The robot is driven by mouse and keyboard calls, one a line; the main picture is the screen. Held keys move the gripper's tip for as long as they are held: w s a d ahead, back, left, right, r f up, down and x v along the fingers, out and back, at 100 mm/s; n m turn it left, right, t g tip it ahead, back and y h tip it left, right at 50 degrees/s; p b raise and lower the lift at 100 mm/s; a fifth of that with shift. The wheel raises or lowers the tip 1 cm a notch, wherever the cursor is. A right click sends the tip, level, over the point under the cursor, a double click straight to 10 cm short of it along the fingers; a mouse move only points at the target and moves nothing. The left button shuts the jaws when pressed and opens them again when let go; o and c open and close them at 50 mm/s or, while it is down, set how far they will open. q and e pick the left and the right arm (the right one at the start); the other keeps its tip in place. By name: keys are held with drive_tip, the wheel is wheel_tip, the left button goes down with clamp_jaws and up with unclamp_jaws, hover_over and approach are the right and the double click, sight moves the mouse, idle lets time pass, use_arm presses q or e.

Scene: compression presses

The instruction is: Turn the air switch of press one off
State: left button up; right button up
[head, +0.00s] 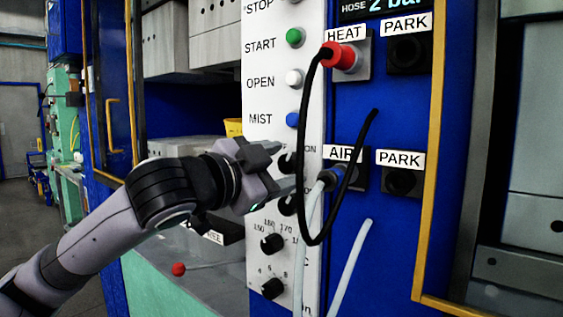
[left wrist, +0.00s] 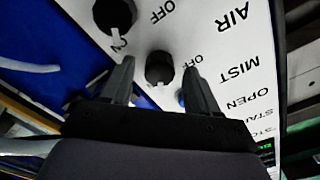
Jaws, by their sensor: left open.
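The air switch is a black knob (left wrist: 160,68) in line with the AIR label, on the white panel (head: 262,110) of a press. In the left wrist view its light pointer is turned away from OFF, toward where the lower knob has ON. My left gripper (head: 282,166) is open at the panel, with its fingers on either side of this knob. In the left wrist view the fingertips (left wrist: 160,65) flank it; I cannot tell whether they touch. In the head view the fingers partly hide the knob (head: 287,162). My right gripper is not in view.
A second black knob (left wrist: 115,15), pointing to ON, sits below the air switch. A blue MIST button (head: 292,119) is just above. A black hose (head: 300,140) hangs from the red HEAT plug (head: 342,56), close right of my gripper.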

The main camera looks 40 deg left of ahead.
use_arm(q)
drive_tip(key=shift+w, duration=0.35)
drive_tip(key=c, duration=1)
drive_tip(key=shift+c, duration=0.2)
